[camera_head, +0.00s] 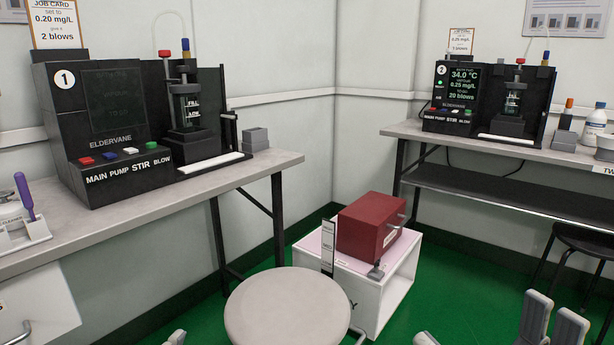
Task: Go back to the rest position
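Pale grey parts of my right gripper (552,322) show at the lower right edge, with a gap between two upright finger parts. Nothing shows between them. Another grey tip stands farther left at the bottom edge; I cannot tell which finger part it is. Of my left gripper (175,338) only a small grey tip shows at the bottom edge, left of the stool; the rest is out of frame, so its opening is hidden. Neither gripper visibly touches anything.
A round stool (285,308) stands at bottom centre, before a white box (385,290) bearing a red case (371,226). Tester 1 (110,135) is on the left table (120,226), tester 2 (478,97) on the right table (470,146). A dark stool (588,240) stands far right. Green floor shows between.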

